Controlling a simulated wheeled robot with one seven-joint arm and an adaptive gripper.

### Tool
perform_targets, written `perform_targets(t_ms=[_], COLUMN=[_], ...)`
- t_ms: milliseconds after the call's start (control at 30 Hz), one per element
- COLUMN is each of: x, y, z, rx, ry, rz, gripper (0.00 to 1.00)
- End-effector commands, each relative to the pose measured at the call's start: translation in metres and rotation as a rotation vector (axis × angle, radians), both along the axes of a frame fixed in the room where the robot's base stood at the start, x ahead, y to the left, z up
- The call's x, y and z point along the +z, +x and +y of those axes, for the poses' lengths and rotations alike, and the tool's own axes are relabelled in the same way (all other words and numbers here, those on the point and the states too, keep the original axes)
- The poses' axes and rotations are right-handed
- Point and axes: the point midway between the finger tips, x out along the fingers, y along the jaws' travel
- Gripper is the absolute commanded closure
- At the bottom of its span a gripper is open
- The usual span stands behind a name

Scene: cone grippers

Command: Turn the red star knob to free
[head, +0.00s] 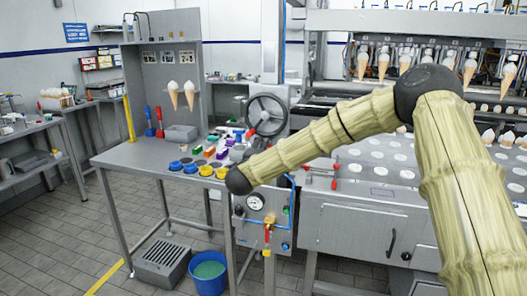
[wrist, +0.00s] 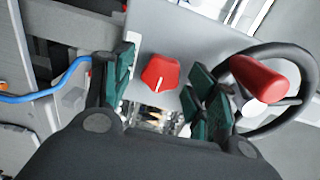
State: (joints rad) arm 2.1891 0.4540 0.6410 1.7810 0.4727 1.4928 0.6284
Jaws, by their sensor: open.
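The red star knob (wrist: 160,73) shows in the wrist view on a grey panel, with a white pointer line on its face. My gripper (wrist: 158,92) is open, with one green-padded finger on each side of the knob in the picture. The fingers look apart from the knob; how far the knob is in depth I cannot tell. In the head view the gripper is hidden behind my own arm, and I cannot make out the star knob there. No label marking free is readable.
A black handwheel (head: 267,115) with a red handle (wrist: 258,78) stands close to the right finger in the wrist view. A blue hose (wrist: 45,91) runs at the left. The grey workbench (head: 125,158) holds coloured blocks and cups. A blue bucket (head: 208,283) stands below.

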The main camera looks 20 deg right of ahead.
Motion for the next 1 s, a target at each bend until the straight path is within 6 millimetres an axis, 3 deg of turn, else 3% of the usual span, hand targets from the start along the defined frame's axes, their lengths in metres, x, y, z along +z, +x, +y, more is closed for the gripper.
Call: perform_targets(t_ms=[167,600,1000], x=[0.001,-0.001,-0.001], y=[-0.008,-0.053,-0.065], z=[0.006,0.038,0.046], rx=[0.001,0.003,0.002], ry=[0.000,0.001,0.000], rz=[-0.001,0.002,0.001], gripper=[0.42,0.42,0.42])
